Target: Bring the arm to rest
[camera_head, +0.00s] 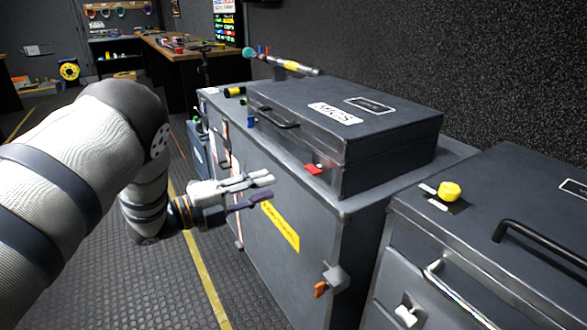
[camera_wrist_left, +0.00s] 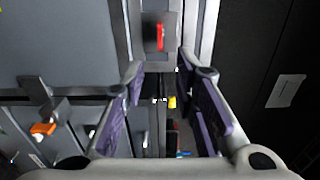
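My left arm reaches in from the left in the head view. Its gripper (camera_head: 270,188) is in the air in front of the dark grey cabinet (camera_head: 330,250), beside a yellow label strip (camera_head: 281,226). In the left wrist view the two purple-padded fingers (camera_wrist_left: 163,78) are spread apart with nothing held between them. A red latch (camera_wrist_left: 159,37) shows beyond the fingertips, apart from them. My right gripper is in neither view.
A dark case (camera_head: 390,112) with a handle lies on the cabinet. A red latch (camera_head: 314,169) and an orange-tipped latch (camera_head: 321,289) stick out. A second cabinet with a yellow knob (camera_head: 449,191) stands at the right. Open ribbed floor (camera_head: 150,285) lies below the arm.

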